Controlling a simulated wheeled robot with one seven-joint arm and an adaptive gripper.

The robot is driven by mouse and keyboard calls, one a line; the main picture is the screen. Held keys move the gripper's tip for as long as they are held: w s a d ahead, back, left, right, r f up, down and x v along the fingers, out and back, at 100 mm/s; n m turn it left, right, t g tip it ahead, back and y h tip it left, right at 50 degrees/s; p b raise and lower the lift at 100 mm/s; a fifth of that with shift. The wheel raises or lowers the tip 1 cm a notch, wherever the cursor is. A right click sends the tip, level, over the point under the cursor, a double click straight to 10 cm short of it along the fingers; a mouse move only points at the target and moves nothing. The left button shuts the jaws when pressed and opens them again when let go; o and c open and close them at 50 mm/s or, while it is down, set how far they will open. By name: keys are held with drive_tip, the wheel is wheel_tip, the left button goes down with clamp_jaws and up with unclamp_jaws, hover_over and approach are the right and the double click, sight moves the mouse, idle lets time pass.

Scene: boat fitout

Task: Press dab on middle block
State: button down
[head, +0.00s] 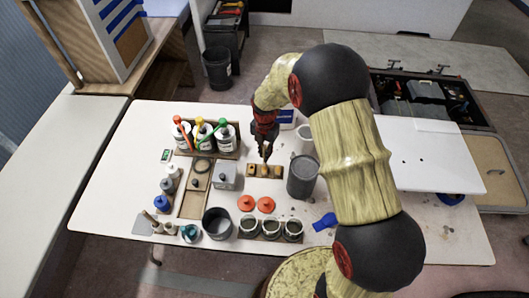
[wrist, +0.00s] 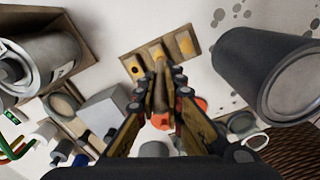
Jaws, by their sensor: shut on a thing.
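A wooden strip (wrist: 126,59) holds three small tan blocks in a row. It also shows in the head view (head: 281,176). The middle block (wrist: 157,51) lies just beyond the tip of the held piece in the wrist view. The left block (wrist: 136,68) has a dark spot, and the right block (wrist: 185,42) looks plain. My gripper (wrist: 161,92) is shut on a slim brown piece, seemingly the dab (wrist: 160,80). In the head view my gripper (head: 264,151) points down above the strip. Whether the dab touches the middle block I cannot tell.
A grey cylinder (head: 303,177) stands close right of the strip. A grey box-like item (head: 226,177) is to the left. Two orange-red lids (head: 266,205) and several jars (head: 271,229) lie nearer. A rack of cans with coloured handles (head: 237,153) stands at back left.

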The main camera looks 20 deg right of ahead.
sight(265, 145)
drive_tip(key=shift+w+r+p, duration=0.1)
drive_tip(key=shift+r+p, duration=1.95)
drive_tip(key=shift+r, duration=1.35)
